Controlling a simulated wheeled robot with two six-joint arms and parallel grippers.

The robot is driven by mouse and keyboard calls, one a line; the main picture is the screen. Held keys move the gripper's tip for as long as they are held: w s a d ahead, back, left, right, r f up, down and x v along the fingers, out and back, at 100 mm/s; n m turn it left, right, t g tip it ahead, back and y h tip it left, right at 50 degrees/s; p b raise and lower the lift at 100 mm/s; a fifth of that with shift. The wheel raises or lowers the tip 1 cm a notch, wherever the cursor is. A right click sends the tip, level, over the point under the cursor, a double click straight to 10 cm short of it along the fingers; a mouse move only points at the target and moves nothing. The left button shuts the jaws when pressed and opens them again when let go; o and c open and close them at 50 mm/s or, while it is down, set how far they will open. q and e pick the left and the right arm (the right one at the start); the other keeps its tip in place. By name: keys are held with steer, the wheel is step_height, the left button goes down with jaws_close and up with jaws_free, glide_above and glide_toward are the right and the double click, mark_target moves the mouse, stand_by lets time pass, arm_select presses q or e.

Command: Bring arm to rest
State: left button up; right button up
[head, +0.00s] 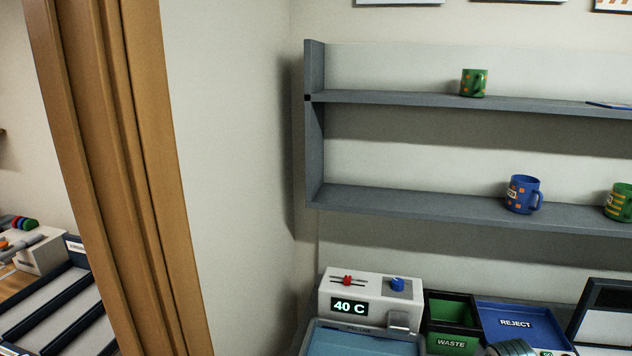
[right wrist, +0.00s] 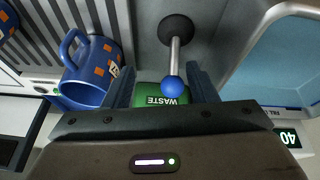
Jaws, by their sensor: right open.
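My right gripper (right wrist: 161,88) is open in the right wrist view, its two fingers apart with nothing gripped. A blue ball knob (right wrist: 173,86) on a metal rod shows between the fingers in the picture; how far it is from them I cannot tell. A blue mug with orange squares (right wrist: 95,68) appears left of the fingers in that view. In the head view a similar blue mug (head: 522,194) stands upright on the lower shelf; I cannot tell if they are the same. My left gripper is not in view.
A shelf unit (head: 420,205) holds a green mug (head: 473,83) above and a green-yellow mug (head: 619,203) at right. Below are a white "40 C" control box (head: 372,292), a green WASTE bin (head: 452,309) and a blue REJECT tray (head: 515,312). A wooden post (head: 120,180) stands left.

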steer(key=s+a+f+n, duration=0.15)
steer(key=s+a, duration=0.25)
steer(key=s, duration=1)
steer(key=s+a+f+n, duration=0.1)
steer(key=s+a+f, duration=0.25)
steer(key=s, duration=1.15)
step_height(320, 180, down, 34)
steer(key=d+g+b, duration=0.2)
steer(key=b, duration=0.4)
steer(key=s+f+b, duration=0.2)
steer(key=s+f, duration=0.7)
steer(key=f, duration=0.3)
steer(key=s+d+f+m+b, duration=0.1)
steer(key=s+f+b, duration=0.1)
steer(key=s+f, duration=0.7)
step_height(320, 180, down, 5)
steer(key=shift+s+r+g+b, duration=0.2)
steer(key=shift+g+b, duration=0.1)
steer(key=shift+g, duration=0.1)
